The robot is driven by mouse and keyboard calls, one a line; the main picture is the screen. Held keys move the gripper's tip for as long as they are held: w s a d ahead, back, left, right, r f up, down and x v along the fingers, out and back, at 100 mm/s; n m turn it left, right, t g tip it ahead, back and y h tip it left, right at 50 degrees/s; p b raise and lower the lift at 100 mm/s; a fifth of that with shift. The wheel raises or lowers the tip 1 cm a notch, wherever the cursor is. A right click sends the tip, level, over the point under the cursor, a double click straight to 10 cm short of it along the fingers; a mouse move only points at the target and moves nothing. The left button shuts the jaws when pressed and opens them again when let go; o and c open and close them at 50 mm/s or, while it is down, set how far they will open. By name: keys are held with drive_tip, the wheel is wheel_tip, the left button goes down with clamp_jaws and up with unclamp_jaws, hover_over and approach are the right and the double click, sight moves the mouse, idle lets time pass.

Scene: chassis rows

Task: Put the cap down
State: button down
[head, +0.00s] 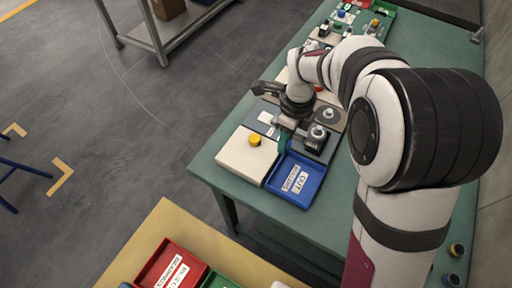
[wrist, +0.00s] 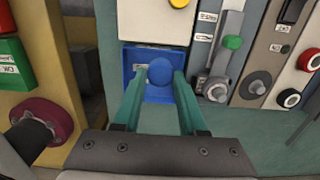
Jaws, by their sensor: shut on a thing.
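A round blue cap (wrist: 160,71) sits between the two teal fingertips of my gripper (wrist: 160,76) in the wrist view. My gripper is shut on it. Behind the cap in that view is a blue tray (wrist: 131,63) with a white label; I cannot tell the height of the cap over it. In the head view my gripper (head: 283,141) is at the far edge of the blue tray (head: 315,176), under my wrist. The cap cannot be made out there.
A pale panel with a yellow knob (head: 255,140) lies left of the tray. A red tray (head: 170,264) stands on the yellow table in front.

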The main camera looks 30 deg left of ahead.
drive_tip(key=a+f, duration=0.1)
drive_tip(key=a, duration=0.1)
drive_tip(key=s+a+f, duration=0.1)
drive_tip(key=a, duration=0.1)
drive_tip(key=a+f, duration=0.1)
drive_tip(key=a, duration=0.1)
drive_tip(key=shift+s+f, duration=0.15)
drive_tip(key=shift+f, duration=0.25)
drive_tip(key=shift+a+f, duration=0.15)
drive_tip(key=shift+f, duration=0.9)
drive_tip(key=shift+a+f, duration=0.1)
drive_tip(key=shift+f, duration=0.95)
drive_tip(key=shift+f, duration=0.1)
drive_tip(key=shift+c, duration=2.3)
unclamp_jaws()
